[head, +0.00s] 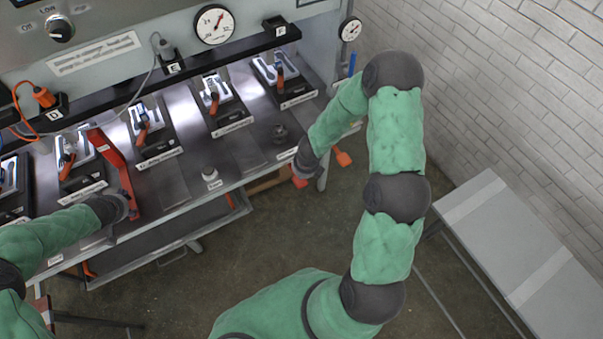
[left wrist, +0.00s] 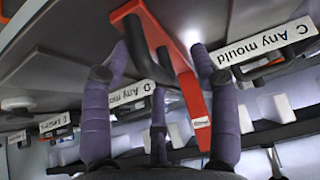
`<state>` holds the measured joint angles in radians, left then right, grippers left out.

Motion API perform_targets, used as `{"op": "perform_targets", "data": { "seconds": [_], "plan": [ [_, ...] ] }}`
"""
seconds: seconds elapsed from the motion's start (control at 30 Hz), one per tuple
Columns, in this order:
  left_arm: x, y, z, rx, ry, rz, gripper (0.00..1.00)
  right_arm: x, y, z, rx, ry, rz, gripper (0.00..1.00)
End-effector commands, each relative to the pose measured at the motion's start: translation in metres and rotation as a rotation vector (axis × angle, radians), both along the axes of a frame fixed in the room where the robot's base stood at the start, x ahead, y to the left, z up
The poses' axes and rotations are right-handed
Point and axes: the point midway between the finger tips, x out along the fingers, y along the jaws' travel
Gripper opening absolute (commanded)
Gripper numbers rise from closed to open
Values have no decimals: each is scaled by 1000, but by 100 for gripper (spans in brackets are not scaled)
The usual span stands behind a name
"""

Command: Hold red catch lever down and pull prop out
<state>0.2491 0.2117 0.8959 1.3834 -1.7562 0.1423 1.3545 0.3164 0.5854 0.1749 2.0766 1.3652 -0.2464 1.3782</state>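A long red bar (head: 112,160) with a bend stands at the front of the bench, left of centre; I cannot tell if it is the catch lever. My left gripper (head: 112,207) is at its lower end, its fingers mostly hidden in the head view. In the left wrist view the red bar (left wrist: 180,60) runs between the spread purple fingers of my left gripper (left wrist: 163,55), with a black curved handle (left wrist: 140,45) beside it. The fingers do not visibly close on either. My right gripper (head: 306,165) is at the bench's right front, fingers not distinguishable. I cannot identify the prop.
Several moulds with orange handles (head: 212,103) stand in a row on the metal bench (head: 185,180). Orange-red parts (head: 342,157) show beside my right wrist. A grey table (head: 510,240) stands at the right; the floor between is clear.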

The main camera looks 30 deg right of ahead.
Motion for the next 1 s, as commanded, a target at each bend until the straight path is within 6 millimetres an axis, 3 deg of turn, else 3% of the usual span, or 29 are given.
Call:
{"op": "perform_targets", "data": {
  "seconds": [0.37,1.0],
  "plan": [
    [-2,-2,4,-1,0,-3,59,0,0,0,0,0,0,0],
    [-33,-3,48,-4,2,-5,59,0,0,0,0,0,0,0]
  ]
}}
